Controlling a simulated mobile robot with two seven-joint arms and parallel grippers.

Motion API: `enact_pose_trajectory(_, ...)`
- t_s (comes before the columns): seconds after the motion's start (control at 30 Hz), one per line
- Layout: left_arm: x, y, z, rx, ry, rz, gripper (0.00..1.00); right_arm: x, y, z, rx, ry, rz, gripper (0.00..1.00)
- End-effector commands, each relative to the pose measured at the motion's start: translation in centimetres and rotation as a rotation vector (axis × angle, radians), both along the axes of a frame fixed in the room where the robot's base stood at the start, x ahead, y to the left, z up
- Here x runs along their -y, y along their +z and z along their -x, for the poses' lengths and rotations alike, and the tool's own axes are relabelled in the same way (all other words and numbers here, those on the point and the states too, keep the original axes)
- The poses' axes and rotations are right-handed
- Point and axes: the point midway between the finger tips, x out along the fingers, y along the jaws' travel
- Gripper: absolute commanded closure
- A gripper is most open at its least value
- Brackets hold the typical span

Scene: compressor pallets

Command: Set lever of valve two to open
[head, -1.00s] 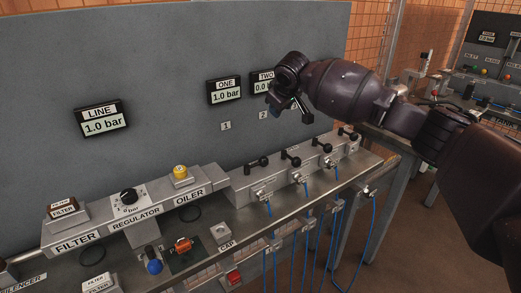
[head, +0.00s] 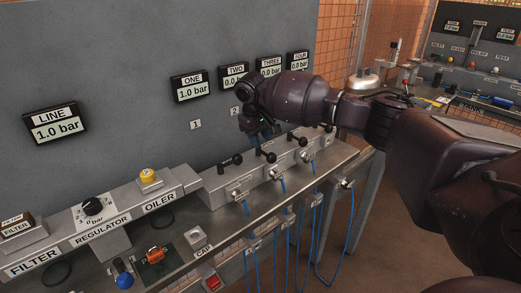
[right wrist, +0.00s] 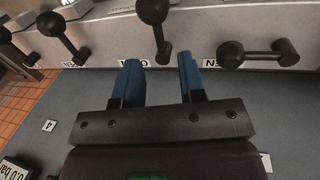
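The lever of valve two (head: 268,156) is a black bar with a round knob on the grey valve block (head: 215,190). In the right wrist view this lever (right wrist: 159,38) stands lengthwise, its end near the gap between my fingertips. My right gripper (head: 262,139) is just above and behind it in the head view. The wrist view shows its blue fingers (right wrist: 158,68) apart, with nothing gripped. The gauge for two (head: 235,76) reads 0.0 bar. My left gripper is out of view.
The lever of valve one (head: 230,161) lies crosswise beside it, and its gauge (head: 190,86) reads 1.0 bar. Levers three (head: 297,139) and four (head: 327,127) stand to the right. Blue hoses (head: 285,220) hang in front. A grey panel (head: 110,60) rises behind.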

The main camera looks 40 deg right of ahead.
Motion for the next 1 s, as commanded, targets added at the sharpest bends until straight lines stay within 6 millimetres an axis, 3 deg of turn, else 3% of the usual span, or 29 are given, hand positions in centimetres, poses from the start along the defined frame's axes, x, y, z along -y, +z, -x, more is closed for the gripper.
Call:
enact_pose_trajectory(0.03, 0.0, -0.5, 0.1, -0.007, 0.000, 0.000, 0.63, 0.2, -1.3, 0.0, -0.006, 0.000, 0.000, 0.63)
enact_pose_trajectory(0.23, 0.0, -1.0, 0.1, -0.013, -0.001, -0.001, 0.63, 0.6, -3.5, -0.1, -0.003, 0.000, 0.000, 0.63)
enact_pose_trajectory(0.7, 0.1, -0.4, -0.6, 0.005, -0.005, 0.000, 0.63, 0.8, -4.2, -0.1, 0.001, 0.000, 0.000, 0.63)
enact_pose_trajectory(0.93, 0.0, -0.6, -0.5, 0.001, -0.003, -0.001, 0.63, 0.8, -4.2, -0.1, 0.001, 0.001, 0.000, 0.98)
enact_pose_trajectory(1.0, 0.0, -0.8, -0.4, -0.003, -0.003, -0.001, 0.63, 0.8, -4.2, -0.1, 0.001, 0.001, 0.000, 1.00)
